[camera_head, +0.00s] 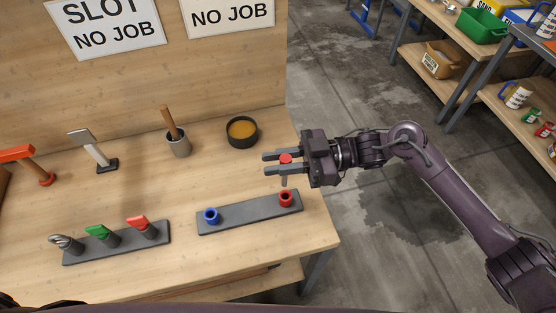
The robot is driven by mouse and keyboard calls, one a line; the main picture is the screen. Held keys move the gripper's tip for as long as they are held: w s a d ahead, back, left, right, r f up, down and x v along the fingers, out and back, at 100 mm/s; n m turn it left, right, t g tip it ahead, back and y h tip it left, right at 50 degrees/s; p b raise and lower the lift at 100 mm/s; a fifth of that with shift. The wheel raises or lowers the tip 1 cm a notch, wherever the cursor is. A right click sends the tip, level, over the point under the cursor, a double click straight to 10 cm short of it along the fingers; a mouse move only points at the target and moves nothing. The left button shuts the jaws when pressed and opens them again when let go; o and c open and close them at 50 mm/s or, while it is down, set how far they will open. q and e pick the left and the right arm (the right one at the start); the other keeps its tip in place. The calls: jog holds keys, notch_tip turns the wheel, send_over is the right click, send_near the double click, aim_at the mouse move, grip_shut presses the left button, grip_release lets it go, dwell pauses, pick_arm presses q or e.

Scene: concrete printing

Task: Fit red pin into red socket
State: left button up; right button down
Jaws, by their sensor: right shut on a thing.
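My right gripper (283,163) is shut on the red pin (285,158), whose red top shows between the fingers and whose grey shaft points down below them. The gripper is above the table's right edge. The red socket (285,198) is a red ring at the right end of a dark grey bar (248,212) on the table. In the picture the pin is just above the red socket and apart from it. A blue socket (211,215) sits at the bar's left end. My left gripper is not in view.
A second grey bar (118,243) holds grey, green and red-topped pieces at the front left. A dark bowl (241,132), a cup (178,145) with a wooden handle, a grey-headed tool (92,148) and a red-headed one (20,153) stand behind. Shelves are at the upper right.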

jog(key=shift+d, duration=0.1)
dwell(0.3)
jog(key=shift+d+f, duration=0.1)
jog(key=shift+f, duration=0.1)
jog(key=shift+f+b, duration=1.55)
jog(key=shift+f, duration=0.15)
jog(key=shift+f, duration=0.2)
jog(key=shift+f+b, duration=1.85)
jog(key=shift+f, duration=0.15)
jog(key=c, duration=1.2)
grip_release()
